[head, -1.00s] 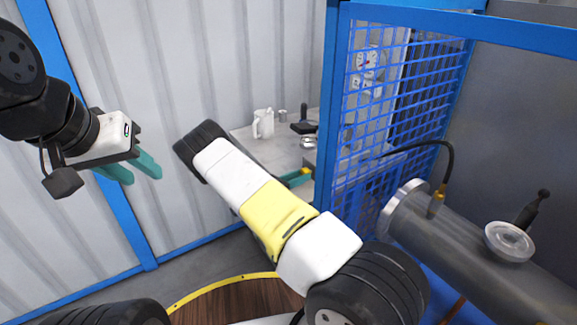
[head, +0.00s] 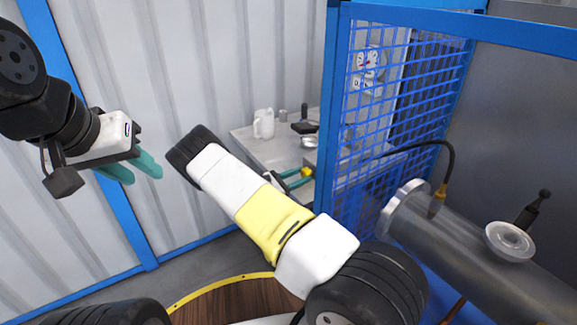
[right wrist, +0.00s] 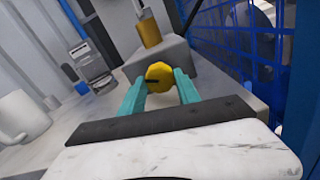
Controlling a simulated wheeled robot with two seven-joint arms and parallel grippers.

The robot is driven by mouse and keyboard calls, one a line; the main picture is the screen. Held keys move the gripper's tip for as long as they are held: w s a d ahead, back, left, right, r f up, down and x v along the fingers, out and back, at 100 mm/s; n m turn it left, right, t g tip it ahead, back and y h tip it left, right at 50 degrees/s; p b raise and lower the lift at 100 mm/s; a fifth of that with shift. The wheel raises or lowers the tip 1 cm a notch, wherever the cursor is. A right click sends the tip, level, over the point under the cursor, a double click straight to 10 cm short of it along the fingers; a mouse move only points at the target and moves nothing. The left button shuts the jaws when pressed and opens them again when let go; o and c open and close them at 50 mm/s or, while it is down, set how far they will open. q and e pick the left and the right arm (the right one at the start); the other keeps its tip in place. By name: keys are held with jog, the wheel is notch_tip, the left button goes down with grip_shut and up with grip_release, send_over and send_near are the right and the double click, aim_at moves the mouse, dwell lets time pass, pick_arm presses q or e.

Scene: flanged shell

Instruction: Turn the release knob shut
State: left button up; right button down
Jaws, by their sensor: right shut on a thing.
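The yellow release knob (right wrist: 159,73) sits on the face of a grey block, with a dark mark on its left side. It also shows small in the head view (head: 306,172). My right gripper (right wrist: 160,80) has its teal fingers on either side of the knob and is shut on it. In the head view my right gripper (head: 297,178) is partly hidden behind my forearm. My left gripper (head: 138,170) hangs at the left before the wall, its two teal fingers apart and empty.
The grey bench (head: 270,150) holds a white jug (head: 263,123) and a dark-handled device (head: 304,122). A blue mesh fence (head: 385,110) stands close right of the knob. A flanged metal cylinder (head: 450,240) lies at right. The space around my left gripper is clear.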

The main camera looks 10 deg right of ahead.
jog(key=shift+m, duration=1)
jog(key=c, duration=0.9)
grip_release()
jog(key=shift+a, duration=0.15)
